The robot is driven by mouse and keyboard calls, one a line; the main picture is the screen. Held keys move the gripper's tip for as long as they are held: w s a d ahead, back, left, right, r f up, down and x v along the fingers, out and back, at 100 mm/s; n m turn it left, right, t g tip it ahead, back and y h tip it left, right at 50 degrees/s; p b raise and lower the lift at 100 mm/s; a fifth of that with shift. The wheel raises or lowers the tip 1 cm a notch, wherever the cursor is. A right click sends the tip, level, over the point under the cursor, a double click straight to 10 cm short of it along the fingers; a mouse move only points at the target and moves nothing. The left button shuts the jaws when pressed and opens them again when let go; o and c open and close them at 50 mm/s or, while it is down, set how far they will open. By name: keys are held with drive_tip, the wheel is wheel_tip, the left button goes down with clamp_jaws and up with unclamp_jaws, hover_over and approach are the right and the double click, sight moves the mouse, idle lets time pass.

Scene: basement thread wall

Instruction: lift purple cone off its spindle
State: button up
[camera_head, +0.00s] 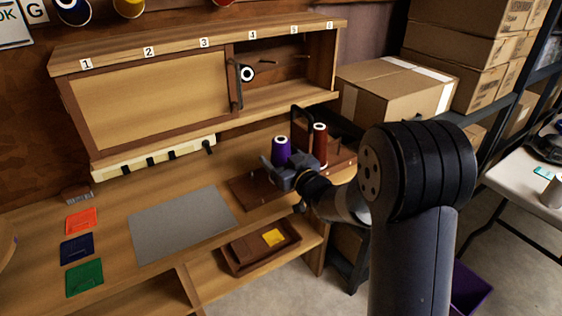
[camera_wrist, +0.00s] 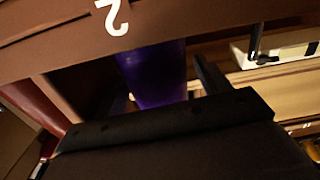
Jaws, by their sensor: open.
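The purple cone (camera_head: 281,148) stands upright on the brown wooden rack on the workbench, its white top showing in the head view. My gripper (camera_head: 277,171) is open low at the cone's near side, and it hides the cone's lower part. In the wrist view the purple cone (camera_wrist: 158,75) shows just past my gripper's dark body, with one finger (camera_wrist: 208,76) to its right. I cannot tell whether the fingers touch it. The spindle under the cone is hidden.
A dark red cone (camera_head: 320,142) stands close to the right of the purple one, beside a black handle (camera_head: 301,114). A brown board marked 2 (camera_wrist: 60,38) crosses the wrist view. The cabinet (camera_head: 150,95) stands behind. A grey mat (camera_head: 185,224) lies clear at left.

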drive_tip(key=shift+c, duration=0.4)
drive_tip(key=c, duration=1)
drive_tip(key=shift+c, duration=0.2)
drive_tip(key=shift+r, duration=0.15)
wheel_tip(320, 180, up, 18)
drive_tip(key=p, duration=0.4)
drive_tip(key=shift+p, duration=0.3)
